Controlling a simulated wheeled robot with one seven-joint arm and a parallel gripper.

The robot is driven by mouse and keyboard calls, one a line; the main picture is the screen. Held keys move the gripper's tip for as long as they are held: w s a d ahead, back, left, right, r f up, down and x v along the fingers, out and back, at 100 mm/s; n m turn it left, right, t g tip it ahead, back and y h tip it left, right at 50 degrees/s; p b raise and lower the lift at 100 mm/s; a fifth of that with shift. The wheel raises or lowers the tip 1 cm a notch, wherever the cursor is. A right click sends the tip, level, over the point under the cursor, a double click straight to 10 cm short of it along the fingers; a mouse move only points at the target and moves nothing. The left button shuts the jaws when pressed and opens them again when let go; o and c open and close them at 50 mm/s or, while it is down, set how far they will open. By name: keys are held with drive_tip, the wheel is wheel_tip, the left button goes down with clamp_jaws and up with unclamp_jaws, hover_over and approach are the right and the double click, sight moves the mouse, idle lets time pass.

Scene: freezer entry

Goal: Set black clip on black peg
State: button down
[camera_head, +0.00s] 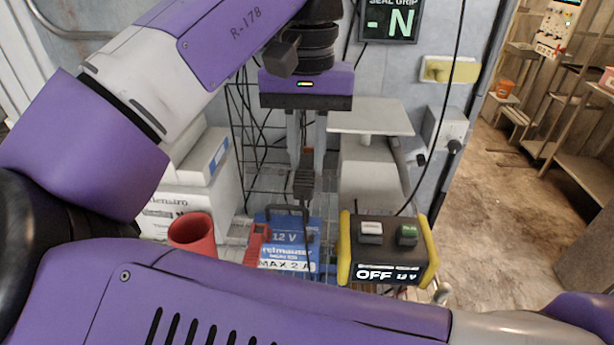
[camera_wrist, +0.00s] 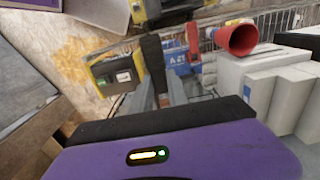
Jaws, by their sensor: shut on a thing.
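My gripper (camera_head: 306,172) points down above the blue 12 V battery (camera_head: 283,262), its two grey fingers shut on the black clip (camera_head: 304,185). The clip hangs below the fingertips, and a thin dark cable seems to run down from it in front of the battery. In the wrist view, the clip (camera_wrist: 153,52) shows as a dark upright shape beyond the fingers, with the blue battery (camera_wrist: 180,62) behind it. I cannot make out the black peg clearly in either view. I cannot tell whether the clip touches anything.
A yellow-and-black box (camera_head: 388,262) reading OFF 12 V stands right of the battery. A red cup (camera_head: 192,234) and white boxes (camera_head: 200,185) are at left. A wire rack (camera_head: 262,150) stands behind; a grey plate (camera_head: 370,116) is right of the fingers.

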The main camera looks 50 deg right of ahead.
sight(307, 160)
drive_tip(key=shift+r+p, duration=2.35)
drive_tip(key=shift+p, duration=0.05)
